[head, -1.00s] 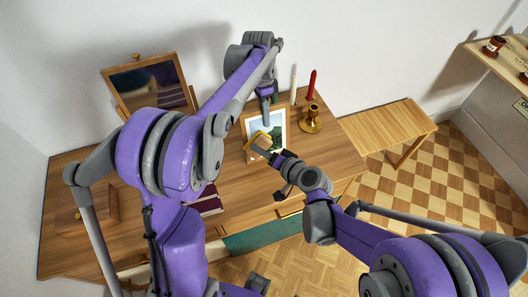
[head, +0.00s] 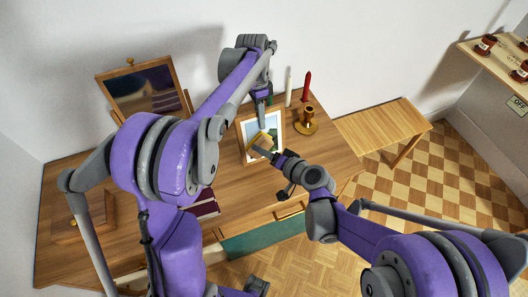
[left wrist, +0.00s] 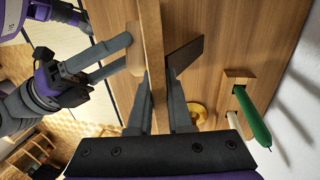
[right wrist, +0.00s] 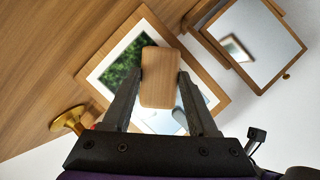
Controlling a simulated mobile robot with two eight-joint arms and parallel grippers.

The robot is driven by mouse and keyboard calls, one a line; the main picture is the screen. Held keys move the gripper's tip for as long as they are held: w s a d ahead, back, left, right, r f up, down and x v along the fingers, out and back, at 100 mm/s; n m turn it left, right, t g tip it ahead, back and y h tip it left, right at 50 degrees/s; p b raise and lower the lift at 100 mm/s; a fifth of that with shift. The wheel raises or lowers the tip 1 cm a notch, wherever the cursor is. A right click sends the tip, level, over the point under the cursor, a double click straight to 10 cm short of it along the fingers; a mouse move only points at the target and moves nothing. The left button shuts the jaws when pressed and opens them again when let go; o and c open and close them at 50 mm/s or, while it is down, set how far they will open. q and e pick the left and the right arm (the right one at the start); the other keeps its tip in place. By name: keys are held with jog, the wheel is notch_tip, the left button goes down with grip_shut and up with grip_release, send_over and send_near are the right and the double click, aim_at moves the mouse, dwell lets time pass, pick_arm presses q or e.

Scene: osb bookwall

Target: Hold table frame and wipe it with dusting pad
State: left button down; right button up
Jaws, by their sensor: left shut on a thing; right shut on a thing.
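The table frame (head: 242,141) is a wooden picture frame standing upright on the wooden desk. My left gripper (head: 262,110) is shut on its upper edge; the left wrist view shows the fingers (left wrist: 160,100) on both sides of the wooden frame edge (left wrist: 151,45). My right gripper (head: 268,150) is shut on the dusting pad (head: 264,136), a pale wood-coloured block. The right wrist view shows the pad (right wrist: 160,80) between the fingers, in front of the picture and hiding its middle. In the left wrist view the pad (left wrist: 135,52) appears against or very close to the frame's front.
A brass candle holder (head: 307,122), a red candle (head: 306,88) and a white candle (head: 289,88) stand right of the frame. A tilted mirror (head: 142,90), a wooden box (head: 84,218) and a dark red book (head: 205,207) are to the left. A low bench (head: 380,122) adjoins the right side.

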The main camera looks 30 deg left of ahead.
jog(key=shift+w+d, duration=0.3)
jog(key=shift+w, duration=0.25)
jog(key=s+d+r, duration=0.1)
jog(key=s+d, duration=0.3)
jog(key=d, duration=0.1)
jog(key=shift+s+d+r, duration=0.15)
jog(key=shift+s+r, duration=0.05)
jog(key=shift+s, duration=0.05)
dwell(0.7)
jog(key=shift+w+a+f, duration=0.2)
jog(key=shift+a, duration=0.8)
jog(key=shift+w+a+f, duration=0.15)
jog(key=shift+a, duration=0.85)
jog(key=shift+w+a+f, duration=0.2)
jog(key=shift+a, duration=0.8)
jog(key=shift+w+a+f, duration=0.15)
jog(key=shift+w+a, duration=0.3)
jog(key=shift+a, duration=0.1)
jog(key=shift+w+d, duration=0.55)
